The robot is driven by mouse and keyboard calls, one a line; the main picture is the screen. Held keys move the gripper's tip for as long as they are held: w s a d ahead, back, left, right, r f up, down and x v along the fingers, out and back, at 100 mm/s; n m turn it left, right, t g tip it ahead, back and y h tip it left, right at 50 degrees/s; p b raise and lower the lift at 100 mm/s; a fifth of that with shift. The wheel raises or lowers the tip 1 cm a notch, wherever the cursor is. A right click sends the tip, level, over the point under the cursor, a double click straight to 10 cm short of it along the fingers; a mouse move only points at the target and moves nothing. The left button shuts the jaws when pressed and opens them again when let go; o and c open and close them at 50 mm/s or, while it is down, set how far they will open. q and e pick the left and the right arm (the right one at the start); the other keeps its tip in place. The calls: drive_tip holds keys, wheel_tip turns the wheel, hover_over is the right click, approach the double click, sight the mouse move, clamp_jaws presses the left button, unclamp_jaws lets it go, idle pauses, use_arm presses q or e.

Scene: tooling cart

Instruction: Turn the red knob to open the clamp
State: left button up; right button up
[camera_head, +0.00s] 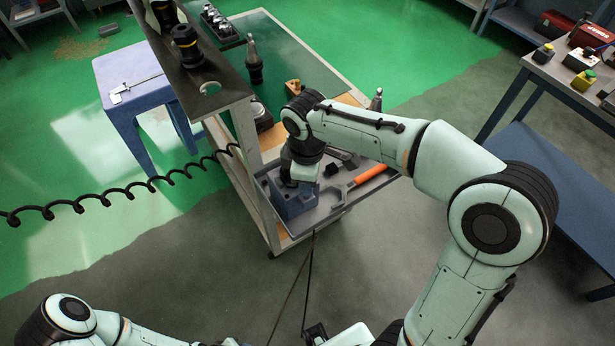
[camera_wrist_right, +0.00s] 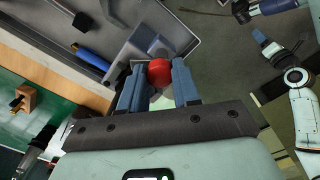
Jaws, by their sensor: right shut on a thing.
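The red knob (camera_wrist_right: 159,72) shows in the right wrist view between the two blue fingers of my right gripper (camera_wrist_right: 158,84), which is shut on it. In the head view my right gripper (camera_head: 298,178) points down over the blue-grey clamp (camera_head: 289,208) at the cart's front corner. The knob is hidden there by the gripper and wrist. The clamp's jaws are mostly hidden, so their opening cannot be told. My left gripper (camera_wrist_right: 260,37) shows small at the right of the wrist view, away from the clamp; its finger state is unclear.
The clamp is on the cart's grey tray (camera_head: 330,207), with an orange-handled tool (camera_head: 370,174) beside it. A raised dark shelf (camera_head: 200,75) with tool holders stands at the cart's left. A coiled black cable (camera_head: 120,186) hangs left.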

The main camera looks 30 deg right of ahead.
drive_tip(key=m, duration=0.3)
drive_tip(key=shift+m, duration=0.4)
use_arm(q)
drive_tip(key=shift+w+r, duration=0.1)
drive_tip(key=shift+r, duration=0.1)
use_arm(e)
drive_tip(key=shift+m, duration=1.9)
drive_tip(key=shift+r, duration=0.1)
drive_tip(key=o, duration=0.8)
drive_tip(key=shift+c, duration=0.2)
use_arm(q)
drive_tip(key=w+r+p, duration=0.2)
drive_tip(key=r, duration=0.1)
drive_tip(key=shift+w, duration=0.2)
use_arm(e)
wheel_tip(320, 180, up, 13)
drive_tip(key=shift+a+r, duration=0.15)
drive_tip(key=shift+a, duration=0.2)
use_arm(q)
drive_tip(key=shift+s, duration=0.1)
use_arm(e)
drive_tip(key=shift+s, duration=0.1)
